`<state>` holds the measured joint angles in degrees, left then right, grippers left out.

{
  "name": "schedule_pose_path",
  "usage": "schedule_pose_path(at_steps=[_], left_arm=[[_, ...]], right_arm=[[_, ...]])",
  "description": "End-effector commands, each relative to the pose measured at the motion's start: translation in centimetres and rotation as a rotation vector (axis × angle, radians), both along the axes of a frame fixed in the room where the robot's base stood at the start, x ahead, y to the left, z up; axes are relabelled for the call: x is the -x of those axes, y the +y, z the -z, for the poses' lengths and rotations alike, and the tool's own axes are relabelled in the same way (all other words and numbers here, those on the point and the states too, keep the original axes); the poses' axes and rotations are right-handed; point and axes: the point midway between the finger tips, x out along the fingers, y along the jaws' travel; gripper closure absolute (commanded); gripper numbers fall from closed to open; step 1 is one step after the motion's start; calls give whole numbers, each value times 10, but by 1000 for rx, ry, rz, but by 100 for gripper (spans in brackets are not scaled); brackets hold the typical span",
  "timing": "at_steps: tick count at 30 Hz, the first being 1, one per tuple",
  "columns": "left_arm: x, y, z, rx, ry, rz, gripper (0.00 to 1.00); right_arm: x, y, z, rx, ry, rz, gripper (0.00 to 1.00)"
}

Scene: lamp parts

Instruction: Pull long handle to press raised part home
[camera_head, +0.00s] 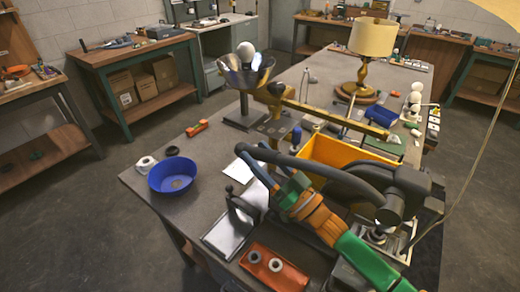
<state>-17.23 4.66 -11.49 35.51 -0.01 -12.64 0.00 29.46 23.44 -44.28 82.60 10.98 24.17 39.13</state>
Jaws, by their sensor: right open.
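A dark press (402,192) stands at the right front of the table. Its long black handle (322,167) reaches left from the press head to a rounded end. A small metal part (378,236) shows under the press head on the press base; the arm partly hides this area, and I cannot tell how far the part is raised. My right gripper (262,166), with blue fingers on a green and orange arm, is open at the handle's left end. I cannot tell whether the fingers touch the handle. My left gripper is not in view.
A yellow bin (345,155) stands behind the handle, with a yellow beam (335,117) beyond it. A blue bowl (172,174), an orange tray (273,267) and a metal plate (226,235) lie on the table (140,195). A lamp (372,40) stands farther back.

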Motion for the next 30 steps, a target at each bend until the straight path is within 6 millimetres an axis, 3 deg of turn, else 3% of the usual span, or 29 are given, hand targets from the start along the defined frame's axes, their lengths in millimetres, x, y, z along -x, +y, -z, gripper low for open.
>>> schedule_pose_path(at_steps=[8,15,30], left_arm=[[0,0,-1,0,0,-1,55],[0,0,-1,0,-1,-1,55],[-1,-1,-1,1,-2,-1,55]], right_arm=[[-3,3,-1,1,1,0,34],[-3,3,-1,1,1,0,99],[-3,3,-1,0,1,-1,100]])
